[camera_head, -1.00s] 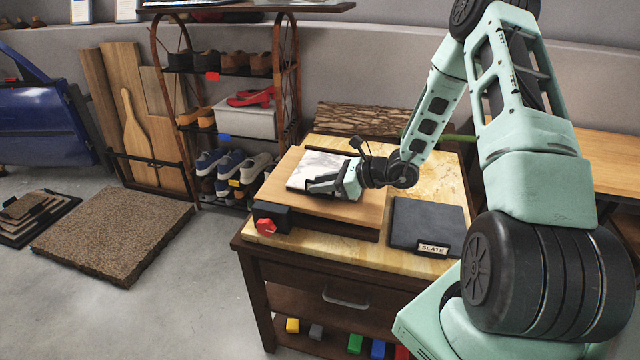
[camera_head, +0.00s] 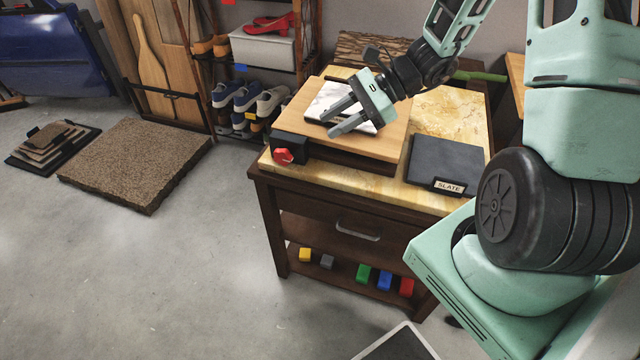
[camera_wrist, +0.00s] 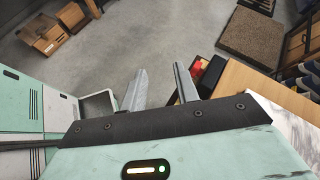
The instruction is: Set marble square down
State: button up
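The marble square (camera_head: 326,98) is a white, grey-veined slab lying flat on a wooden board (camera_head: 384,146) on the workbench. In the wrist view the marble (camera_wrist: 288,122) shows at the lower right, beside the gripper and not between the fingers. My gripper (camera_head: 328,125) is over the marble's front part, tilted down toward the lower left. Its two fingers are apart and nothing is between them, as the wrist view of the gripper (camera_wrist: 159,69) also shows. The gripper hides part of the marble.
A black box with a red knob (camera_head: 284,154) sits at the board's left front corner. A dark slate slab (camera_head: 447,160) lies to the right on the yellow stone top (camera_head: 440,110). A shoe rack (camera_head: 305,40) stands behind left. The floor (camera_head: 150,270) in front is mostly clear.

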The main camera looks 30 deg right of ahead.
jog(key=s+a+r+n+g+h, duration=0.2)
jog(key=s+a+n+h, duration=0.3)
jog(key=s+a+n, duration=0.4)
jog(key=s+a+r+n+g+h, duration=0.2)
jog(key=s+a+n, duration=0.7)
jog(key=n, duration=0.9)
notch_tip(320, 180, up, 2)
jog(key=s+h, duration=0.2)
jog(key=h, duration=0.1)
jog(key=shift+s+a+r, duration=0.15)
jog(key=shift+a, duration=0.05)
